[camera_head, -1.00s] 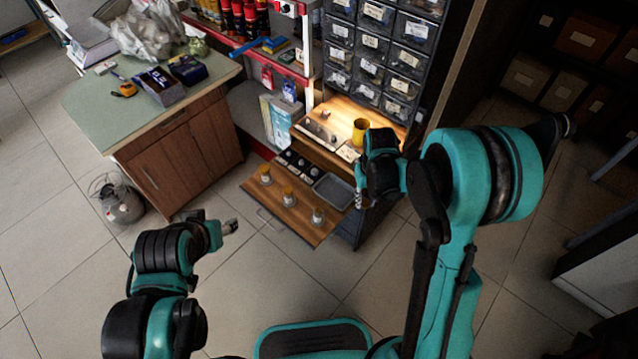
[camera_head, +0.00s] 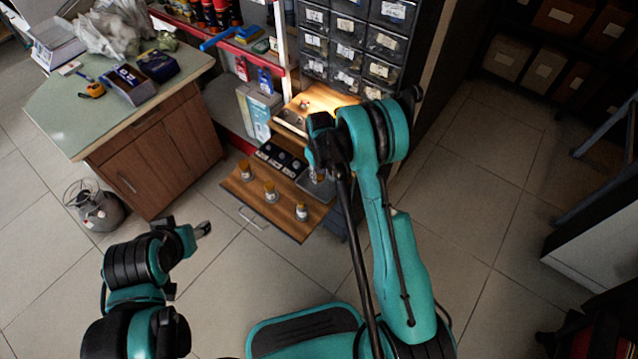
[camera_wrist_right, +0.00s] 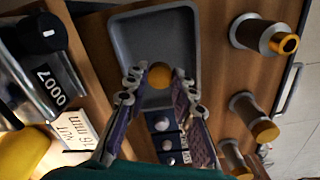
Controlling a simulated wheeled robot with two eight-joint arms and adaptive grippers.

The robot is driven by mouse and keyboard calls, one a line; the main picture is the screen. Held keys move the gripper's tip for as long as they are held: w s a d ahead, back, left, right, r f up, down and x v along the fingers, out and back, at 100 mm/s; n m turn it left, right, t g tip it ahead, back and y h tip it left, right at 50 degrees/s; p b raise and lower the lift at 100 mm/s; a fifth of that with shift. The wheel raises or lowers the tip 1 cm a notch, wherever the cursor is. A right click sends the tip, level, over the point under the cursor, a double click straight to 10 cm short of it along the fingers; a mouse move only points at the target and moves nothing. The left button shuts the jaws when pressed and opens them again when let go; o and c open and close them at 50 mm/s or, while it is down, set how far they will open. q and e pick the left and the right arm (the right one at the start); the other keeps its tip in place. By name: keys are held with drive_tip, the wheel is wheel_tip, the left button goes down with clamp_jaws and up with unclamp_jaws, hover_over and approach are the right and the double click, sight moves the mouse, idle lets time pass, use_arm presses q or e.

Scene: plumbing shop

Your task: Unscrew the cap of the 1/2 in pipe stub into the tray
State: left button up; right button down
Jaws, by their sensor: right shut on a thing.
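My right gripper (camera_wrist_right: 160,84) is shut on a small round brass cap (camera_wrist_right: 160,75) at its fingertips, over the grey tray (camera_wrist_right: 193,42). In the head view the right gripper (camera_head: 318,176) is above the tray (camera_head: 313,187), partly hidden by my arm. Three pipe stubs stand on the wooden drawer board. The stub nearest the tray (camera_wrist_right: 257,33) ends in a brass ring with a darker middle. The middle stub (camera_wrist_right: 248,110) and the far stub (camera_wrist_right: 232,155) have brass tops. My left gripper (camera_head: 203,229) is away over the floor; its jaws are too small to judge.
Several dark fittings (camera_head: 282,158) sit in a black holder beside the tray. A yellow thing (camera_wrist_right: 20,150) and label plates (camera_wrist_right: 60,88) are on the shelf above. Label-fronted drawers (camera_head: 345,52) rise behind. A workbench (camera_head: 120,110) stands left; floor in front is clear.

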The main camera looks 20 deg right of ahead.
sight(319, 177)
wheel_tip(319, 177, down, 4)
drive_tip(key=shift+w+f+b, duration=0.1)
drive_tip(key=shift+f+b, duration=0.05)
drive_tip(key=shift+b, duration=0.95)
drive_tip(key=c, duration=1.3)
unclamp_jaws()
